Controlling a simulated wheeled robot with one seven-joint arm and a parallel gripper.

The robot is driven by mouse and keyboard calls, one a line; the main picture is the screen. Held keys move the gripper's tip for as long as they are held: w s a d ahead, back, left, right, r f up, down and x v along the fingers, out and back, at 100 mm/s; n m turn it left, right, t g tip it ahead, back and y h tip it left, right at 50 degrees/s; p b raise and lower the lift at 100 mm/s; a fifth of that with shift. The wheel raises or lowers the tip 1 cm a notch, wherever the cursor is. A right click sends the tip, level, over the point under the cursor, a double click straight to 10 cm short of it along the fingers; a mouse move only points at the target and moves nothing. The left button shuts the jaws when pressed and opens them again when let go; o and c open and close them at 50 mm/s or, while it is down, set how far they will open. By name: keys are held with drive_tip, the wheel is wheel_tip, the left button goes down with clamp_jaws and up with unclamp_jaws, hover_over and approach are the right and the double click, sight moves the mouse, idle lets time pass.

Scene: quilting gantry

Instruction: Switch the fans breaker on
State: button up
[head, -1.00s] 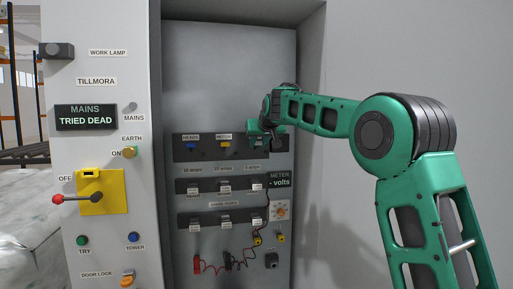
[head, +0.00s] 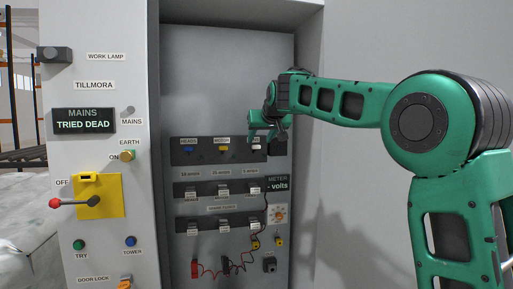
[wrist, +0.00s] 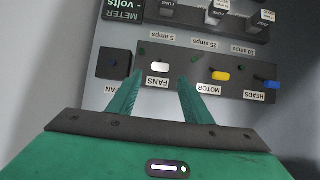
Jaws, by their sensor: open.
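The white fans breaker (head: 256,148) is the rightmost of three on the upper dark strip, beside the yellow motor breaker (head: 223,149) and the blue heads breaker (head: 188,150). The wrist view shows the strip upside down, with the white fans toggle (wrist: 160,67) above its FANS label. My gripper (wrist: 160,77) is open and empty, its green fingertips to either side of the toggle in that view. I cannot tell whether they touch it, or which way the toggle is set. In the head view my gripper (head: 268,136) is just above the fans breaker.
A dark box (wrist: 115,65) sits beside the fans breaker. Fuse rows (head: 223,188), a meter (head: 278,214) and red and black leads (head: 208,268) are below. The cabinet's side wall (head: 309,200) is close on the right. The mains display (head: 84,121) reads TRIED DEAD.

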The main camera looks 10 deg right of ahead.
drive_tip(key=shift+v, duration=1.5)
drive_tip(key=s+d+f+g, duration=0.3)
drive_tip(key=s+f+g, duration=0.1)
drive_tip(key=s+f, duration=1.5)
drive_tip(key=s+d+f+g, duration=0.4)
drive_tip(key=s+f, duration=1.3)
drive_tip(key=s, duration=0.4)
drive_tip(key=s+d+f+m+g, duration=0.1)
drive_tip(key=s+d+m+g, duration=0.1)
drive_tip(key=s+d, duration=0.3)
drive_tip(key=s+d+m+g, duration=0.2)
drive_tip(key=s+d+m, duration=0.2)
drive_tip(key=s, duration=0.6)
drive_tip(key=shift+s+d+f, duration=0.3)
drive_tip(key=shift+d+f, duration=0.05)
drive_tip(key=shift+d, duration=0.2)
